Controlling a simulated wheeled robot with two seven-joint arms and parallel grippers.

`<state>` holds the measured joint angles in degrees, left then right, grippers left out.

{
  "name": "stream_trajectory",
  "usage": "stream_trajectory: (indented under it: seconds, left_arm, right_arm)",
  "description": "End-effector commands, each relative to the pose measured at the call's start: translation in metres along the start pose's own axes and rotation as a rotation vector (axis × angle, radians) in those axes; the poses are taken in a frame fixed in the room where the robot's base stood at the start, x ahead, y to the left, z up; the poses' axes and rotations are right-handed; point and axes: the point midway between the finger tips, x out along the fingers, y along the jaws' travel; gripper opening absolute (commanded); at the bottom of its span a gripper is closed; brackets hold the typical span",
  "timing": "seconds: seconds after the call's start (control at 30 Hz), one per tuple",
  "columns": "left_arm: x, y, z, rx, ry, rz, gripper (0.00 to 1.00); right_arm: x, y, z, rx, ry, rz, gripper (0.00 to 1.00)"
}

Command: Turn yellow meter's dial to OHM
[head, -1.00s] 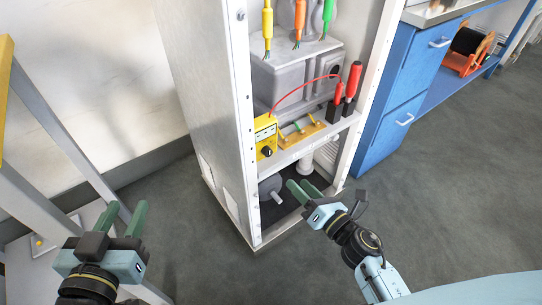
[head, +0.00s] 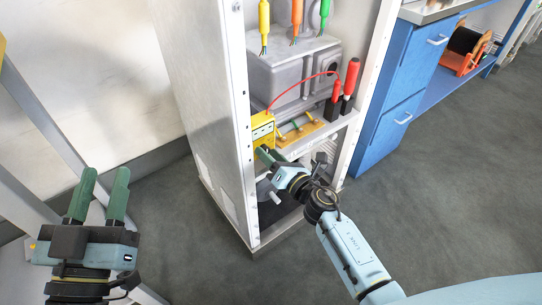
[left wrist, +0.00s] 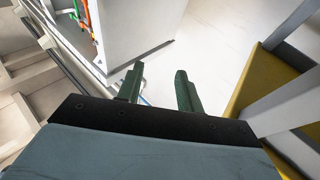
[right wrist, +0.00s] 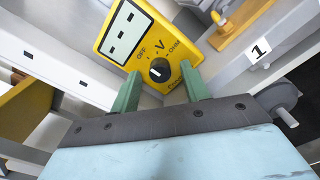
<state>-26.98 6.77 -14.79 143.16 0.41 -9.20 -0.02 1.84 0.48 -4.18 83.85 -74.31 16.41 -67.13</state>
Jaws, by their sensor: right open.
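The yellow meter (head: 262,130) stands on the shelf at the left of the open cabinet. In the right wrist view the meter (right wrist: 112,38) shows a display with dashes and a round black dial (right wrist: 160,70) with a pale mark. Labels OFF, V, OHM and a partly covered one ring the dial; the mark's exact setting is hard to tell. My right gripper (right wrist: 160,90) is open, its green fingers either side of and just below the dial. In the head view my right gripper (head: 264,156) covers the dial. My left gripper (head: 97,195) is open and empty, far from the meter.
A red lead (head: 300,84) runs from the meter to red-handled probes (head: 350,80). A wooden terminal strip (head: 300,131) sits right of the meter. Yellow, orange and green cables hang above. The cabinet's side wall (head: 205,110) borders the meter. The floor in front is clear.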

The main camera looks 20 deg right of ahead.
Motion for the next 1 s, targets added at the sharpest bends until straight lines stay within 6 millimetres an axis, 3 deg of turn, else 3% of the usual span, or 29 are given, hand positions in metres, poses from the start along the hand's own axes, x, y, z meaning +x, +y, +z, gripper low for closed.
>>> stream_trajectory:
  seconds: [0.07,0.4,0.7,1.0]
  left_arm:
    - [0.000,0.000,0.000,0.000,0.000,0.000,0.36]
    - [0.000,0.000,0.000,0.001,-0.001,-0.001,0.36]
    - [0.001,-0.001,0.003,0.001,-0.025,-0.002,0.36]
    - [-0.006,-0.007,0.036,0.009,-0.232,-0.017,0.36]
  right_arm:
    - [0.000,0.000,0.000,0.000,0.000,0.000,0.45]
    - [-0.001,0.000,0.000,0.000,0.000,0.000,0.01]
    - [-0.001,0.000,0.000,0.041,0.001,0.000,0.01]
    - [-0.001,0.001,0.001,0.226,0.003,-0.001,0.01]
